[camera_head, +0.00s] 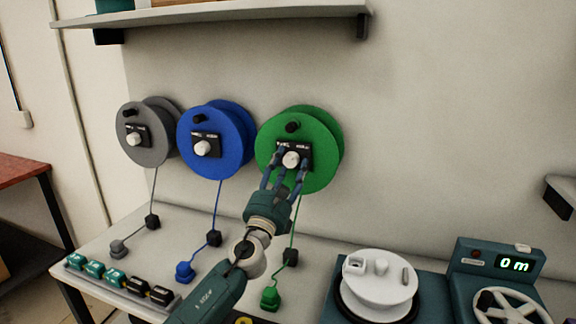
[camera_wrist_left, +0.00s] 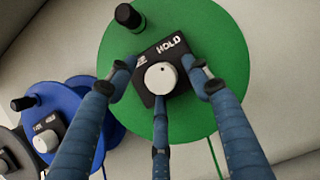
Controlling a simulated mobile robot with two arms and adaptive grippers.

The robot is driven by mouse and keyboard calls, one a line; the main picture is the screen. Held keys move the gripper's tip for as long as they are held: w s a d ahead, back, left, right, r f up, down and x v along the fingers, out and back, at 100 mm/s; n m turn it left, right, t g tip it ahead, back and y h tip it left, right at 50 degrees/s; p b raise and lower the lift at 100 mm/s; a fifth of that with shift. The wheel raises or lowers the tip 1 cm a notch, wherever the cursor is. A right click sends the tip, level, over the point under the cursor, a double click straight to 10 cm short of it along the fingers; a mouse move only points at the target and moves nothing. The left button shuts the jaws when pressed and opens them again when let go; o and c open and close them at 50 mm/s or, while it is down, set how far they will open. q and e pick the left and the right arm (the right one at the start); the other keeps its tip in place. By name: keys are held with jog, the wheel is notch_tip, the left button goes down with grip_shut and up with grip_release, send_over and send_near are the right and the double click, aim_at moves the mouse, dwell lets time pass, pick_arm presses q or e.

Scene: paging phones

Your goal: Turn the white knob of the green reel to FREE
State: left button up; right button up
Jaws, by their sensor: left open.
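The green reel (camera_head: 322,140) hangs on the wall, right of the blue and grey reels. On its face is a black plate with a white knob (camera_head: 291,159); the knob also shows in the left wrist view (camera_wrist_left: 160,78). The plate reads HOLD at upper right in the wrist view; the label at upper left is partly hidden by a finger. A small dark mark shows near the knob's upper edge. My left gripper (camera_head: 287,168) is open, its fingers spread around the knob. I cannot tell whether any finger touches it. My right gripper is not in view.
The blue reel (camera_head: 232,125) and the grey reel (camera_head: 128,155) hang to the left. Cords run down to the table, with a green plug (camera_head: 270,298) below. A white turntable (camera_head: 378,285) and a meter reading 0 m (camera_head: 514,265) stand at right. A shelf (camera_head: 230,14) is above.

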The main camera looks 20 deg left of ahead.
pick_arm(q)
jog(key=shift+w, duration=0.1)
jog(key=c, duration=1.1)
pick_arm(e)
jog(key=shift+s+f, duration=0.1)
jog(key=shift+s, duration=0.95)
